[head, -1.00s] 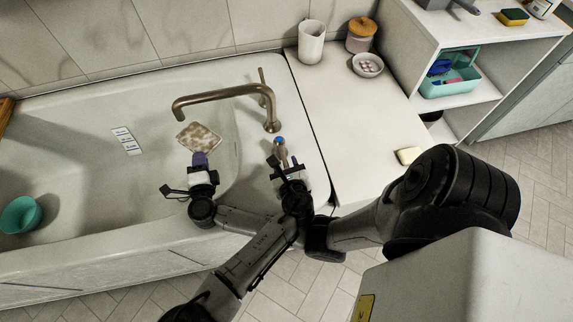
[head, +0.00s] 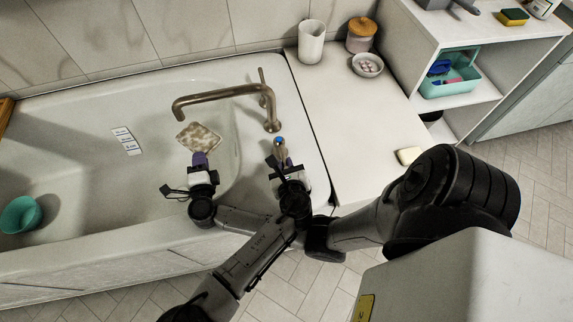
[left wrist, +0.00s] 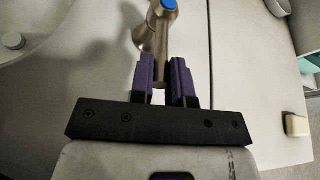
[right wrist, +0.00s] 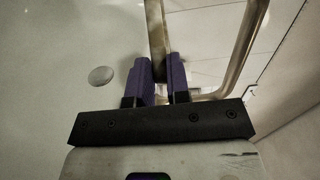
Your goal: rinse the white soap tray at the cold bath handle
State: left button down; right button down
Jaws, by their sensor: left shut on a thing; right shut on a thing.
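The soap tray (head: 199,138) is a flat square plate, mottled brown and off-white, held over the bath below the spout. My right gripper (head: 200,160) is shut on its near edge; in the right wrist view the tray (right wrist: 155,28) shows almost edge-on between the purple fingers. The cold bath handle (head: 280,146) has a blue cap and stands on the bath's right rim. My left gripper (head: 286,165) is shut on its lever; in the left wrist view the handle (left wrist: 157,32) runs between the fingers. No water stream is visible from the spout.
The bronze spout (head: 215,94) arches over the bath, just above the tray. A teal cup (head: 20,215) and a white labelled strip (head: 126,141) are in the bath. The white ledge (head: 350,125) holds a white cup (head: 311,42), a jar and a soap bar (head: 408,155).

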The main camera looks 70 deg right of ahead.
pick_arm(q)
jog(key=shift+w+a+m+g+h, duration=0.35)
jog(key=shift+w+m+g, duration=0.25)
jog(key=shift+m+g, duration=0.25)
jog(key=shift+w+a+m+g+h, duration=0.3)
jog(key=shift+w+m+g, duration=0.25)
jog(key=shift+m+g, duration=0.25)
jog(key=c, duration=1.1)
grip_release()
jog(key=shift+d, duration=0.1)
jog(key=v, duration=1.2)
